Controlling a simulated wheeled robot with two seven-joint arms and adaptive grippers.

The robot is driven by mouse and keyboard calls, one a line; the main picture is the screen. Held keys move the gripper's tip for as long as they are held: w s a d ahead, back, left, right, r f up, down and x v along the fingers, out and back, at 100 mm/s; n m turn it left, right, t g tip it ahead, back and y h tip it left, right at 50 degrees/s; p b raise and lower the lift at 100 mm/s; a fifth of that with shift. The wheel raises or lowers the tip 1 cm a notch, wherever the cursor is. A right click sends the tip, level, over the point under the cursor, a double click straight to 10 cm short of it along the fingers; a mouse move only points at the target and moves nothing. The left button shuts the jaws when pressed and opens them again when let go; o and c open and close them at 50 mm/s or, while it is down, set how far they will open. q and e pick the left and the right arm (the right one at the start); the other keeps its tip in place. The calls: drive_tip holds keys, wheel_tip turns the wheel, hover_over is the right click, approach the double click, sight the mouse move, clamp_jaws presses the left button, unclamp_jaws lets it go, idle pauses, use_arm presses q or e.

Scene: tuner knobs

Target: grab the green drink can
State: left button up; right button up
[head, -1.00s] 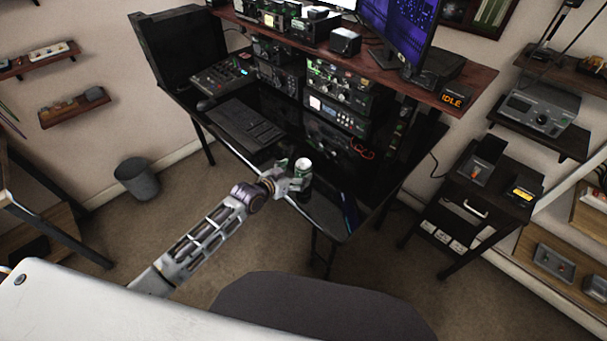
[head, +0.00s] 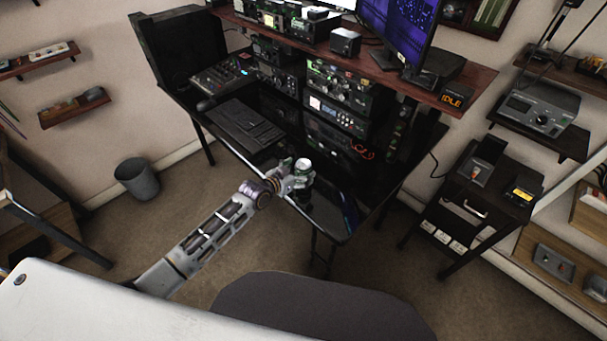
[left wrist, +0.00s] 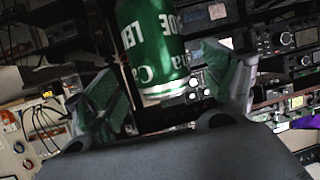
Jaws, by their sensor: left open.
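The green drink can (head: 303,166) stands near the front edge of the black desk; only its pale top and a little of its side show in the head view. In the left wrist view the green can (left wrist: 152,45) with white lettering fills the upper middle. My left gripper (head: 297,177) is at the can, with its fingers around or beside it. In the left wrist view the left gripper (left wrist: 165,95) is open, one finger on each side of the can, with gaps visible. My right gripper is not in view.
The black desk (head: 325,212) carries a keyboard (head: 245,127) behind and left of the can. Radio units (head: 335,112) stand at the back under a raised wooden shelf (head: 440,92). A dark chair (head: 320,310) is in front. A waste bin (head: 137,178) stands on the floor at left.

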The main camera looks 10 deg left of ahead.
use_arm(q)
drive_tip(key=shift+x, duration=1.5)
drive_tip(key=c, duration=0.9)
